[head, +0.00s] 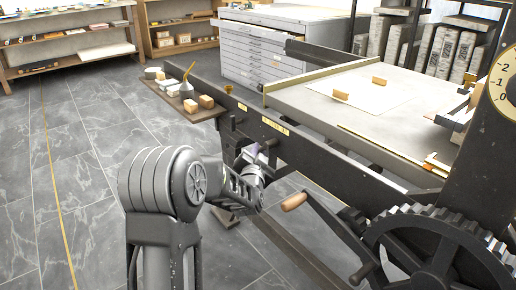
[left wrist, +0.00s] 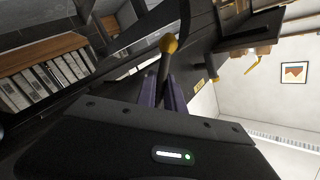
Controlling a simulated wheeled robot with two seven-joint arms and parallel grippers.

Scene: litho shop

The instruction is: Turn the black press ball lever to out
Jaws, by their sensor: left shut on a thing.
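The black press (head: 330,155) fills the right half of the head view. My left gripper (head: 256,153) is at the near side of its long dark beam, below a small brass plate. In the left wrist view, the fingers of my left gripper (left wrist: 164,92) are shut on the ball lever. The lever (left wrist: 164,66) is a dark rod with a brass-coloured ball (left wrist: 168,44), which sticks out past the fingertips. The gripped part of the rod is hidden between the fingers. In the head view I cannot clearly make out the lever. My right gripper is not in view.
A crank with a wooden handle (head: 294,201) and a large gear (head: 436,250) stand right of my left gripper. A small shelf (head: 203,113) with blocks and a can juts from the beam's far end. Tiled floor (head: 70,190) is open at the left.

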